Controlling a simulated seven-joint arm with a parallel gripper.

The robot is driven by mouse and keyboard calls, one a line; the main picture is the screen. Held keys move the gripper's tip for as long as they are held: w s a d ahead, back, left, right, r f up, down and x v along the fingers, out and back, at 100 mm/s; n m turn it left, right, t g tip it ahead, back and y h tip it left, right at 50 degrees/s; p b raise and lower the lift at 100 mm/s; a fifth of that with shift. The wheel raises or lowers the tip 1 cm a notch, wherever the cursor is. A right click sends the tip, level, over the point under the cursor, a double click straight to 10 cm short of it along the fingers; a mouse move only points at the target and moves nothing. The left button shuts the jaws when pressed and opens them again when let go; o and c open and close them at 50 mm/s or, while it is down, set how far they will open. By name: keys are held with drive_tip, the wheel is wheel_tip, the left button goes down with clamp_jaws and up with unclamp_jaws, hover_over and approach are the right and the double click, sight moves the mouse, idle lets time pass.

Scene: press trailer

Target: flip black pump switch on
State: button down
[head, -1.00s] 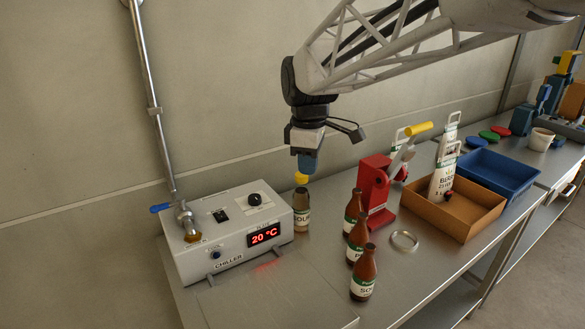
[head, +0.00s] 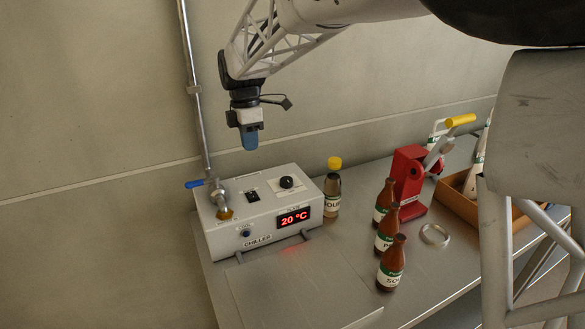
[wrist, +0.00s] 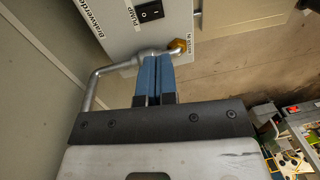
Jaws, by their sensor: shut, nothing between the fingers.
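The black pump switch (head: 252,195) is a small rocker on top of the white chiller box (head: 266,243), left of a black round knob (head: 287,182). In the wrist view the switch (wrist: 150,12) lies beyond my fingertips, beside the word "PUMP"; its rocker position is too small to tell. My gripper (head: 249,148) hangs above the chiller, near the switch in the picture, apart from the box. Its blue fingers (wrist: 158,58) are together and empty.
A metal pipe (head: 197,100) with a blue-handled valve (head: 195,184) rises at the chiller's left. A yellow-capped bottle (head: 332,203) stands right of the chiller. Several brown bottles (head: 385,235) and a red press (head: 407,175) are further right. The front tabletop is clear.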

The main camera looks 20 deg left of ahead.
sight(253, 195)
drive_tip(key=shift+a+f, duration=0.1)
drive_tip(key=shift+a, duration=0.3)
drive_tip(key=shift+f, duration=0.1)
drive_tip(key=f, duration=0.4)
drive_tip(key=s+f, duration=0.1)
drive_tip(key=f, duration=0.4)
drive_tip(key=d+f, duration=0.1)
drive_tip(key=f, duration=0.3)
drive_tip(key=shift+s+d+f, duration=0.1)
drive_tip(key=shift+s+f, duration=0.05)
drive_tip(key=shift+f, duration=0.2)
drive_tip(key=shift+f, duration=0.2)
idle(0.3)
drive_tip(key=shift+w+a+r, duration=0.3)
drive_tip(key=shift+w+a, duration=0.15)
drive_tip(key=shift+w, duration=0.05)
drive_tip(key=shift+r, duration=0.15)
idle(0.5)
wheel_tip(253, 195, up, 14)
drive_tip(key=s+d, duration=0.1)
drive_tip(key=shift+f, duration=0.2)
idle(0.4)
